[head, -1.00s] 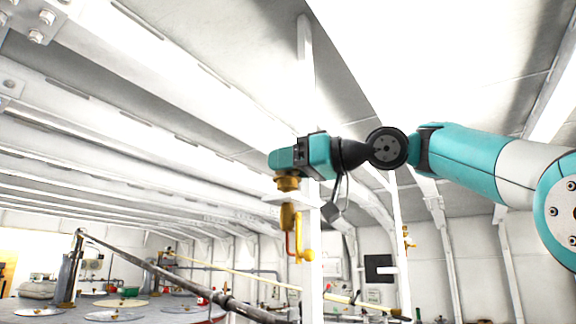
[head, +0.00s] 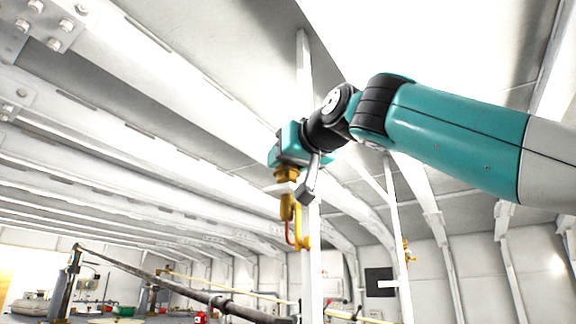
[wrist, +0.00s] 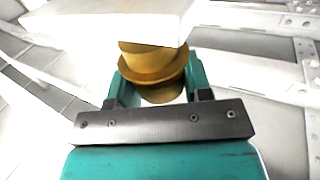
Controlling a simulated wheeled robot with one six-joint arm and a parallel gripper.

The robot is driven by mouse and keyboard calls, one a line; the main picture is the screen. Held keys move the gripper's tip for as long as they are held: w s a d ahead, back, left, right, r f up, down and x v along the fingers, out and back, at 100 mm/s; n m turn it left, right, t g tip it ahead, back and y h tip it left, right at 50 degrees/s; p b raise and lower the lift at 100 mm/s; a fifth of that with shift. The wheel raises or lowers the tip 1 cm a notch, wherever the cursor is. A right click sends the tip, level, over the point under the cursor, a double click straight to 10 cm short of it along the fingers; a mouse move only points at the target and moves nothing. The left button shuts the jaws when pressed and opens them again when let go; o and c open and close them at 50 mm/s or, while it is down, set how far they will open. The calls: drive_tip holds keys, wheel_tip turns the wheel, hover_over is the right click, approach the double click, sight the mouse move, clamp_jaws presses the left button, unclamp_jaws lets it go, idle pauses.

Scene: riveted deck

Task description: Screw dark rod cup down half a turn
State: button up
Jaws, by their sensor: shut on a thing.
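A brass-coloured cup (wrist: 153,62) with a round flange sits between the two teal fingers of my gripper (wrist: 158,80) in the wrist view. The gripper is shut on it. In the head view my gripper (head: 286,166) points down onto the brass cup (head: 286,176) from above. The cup stands against a small white bracket (head: 282,188). A brass body with a hook-like shape (head: 288,208) hangs below the bracket. The cup's lower part and thread are hidden. I see no dark rod at the cup itself.
A white upright post (head: 305,80) stands right beside the cup. A long dark pole (head: 170,284) slants across the lower left, below the gripper. White ribs (head: 110,140) line the hull overhead. Another thin white post (head: 398,230) with a brass fitting stands to the right.

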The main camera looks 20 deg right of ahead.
drive_tip(key=m+h+p, duration=0.1)
drive_tip(key=h, duration=0.1)
drive_tip(key=m+h+p, duration=0.1)
drive_tip(key=h+p, duration=0.1)
drive_tip(key=r+m+h+p, duration=0.1)
drive_tip(key=m+h, duration=0.1)
drive_tip(key=shift+a+h+p, duration=0.1)
drive_tip(key=shift+h+p, duration=0.2)
drive_tip(key=shift+f+m+g+h+p, duration=0.2)
drive_tip(key=shift+m+g+h+p, duration=0.1)
drive_tip(key=shift+m+h+p, duration=0.5)
drive_tip(key=shift+h, duration=0.3)
drive_tip(key=o, duration=0.9)
drive_tip(key=shift+f, duration=0.15)
